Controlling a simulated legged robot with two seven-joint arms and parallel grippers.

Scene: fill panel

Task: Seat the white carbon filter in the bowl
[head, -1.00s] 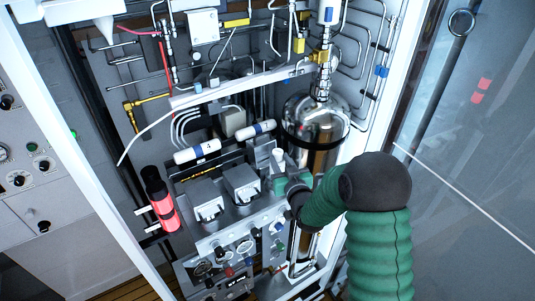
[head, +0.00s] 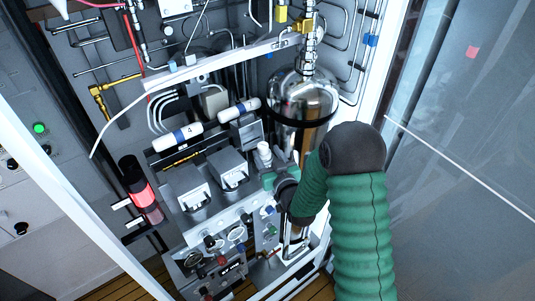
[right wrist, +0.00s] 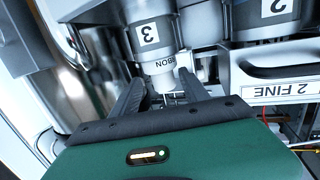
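The white carbon filter (right wrist: 159,66), with a partly hidden label ending in "RBON", meets a grey bowl (right wrist: 151,37) marked "3" in the right wrist view. How deep it sits in the bowl I cannot tell. A small upright white piece in the head view (head: 264,153) looks like the same filter. My right gripper (right wrist: 161,82) has its two dark fingers apart, one on either side of the filter's near end, with narrow gaps. In the head view the fingers are mostly hidden behind my green arm. My left gripper is not in view.
A neighbouring bowl (right wrist: 263,15) marked "2" and a "2 FINE" plate (right wrist: 277,92) are close by. A large steel vessel (head: 303,95) stands behind. Two blue-banded white cylinders (head: 178,138) lie to the left. A white cabinet frame (head: 98,235) bounds the space.

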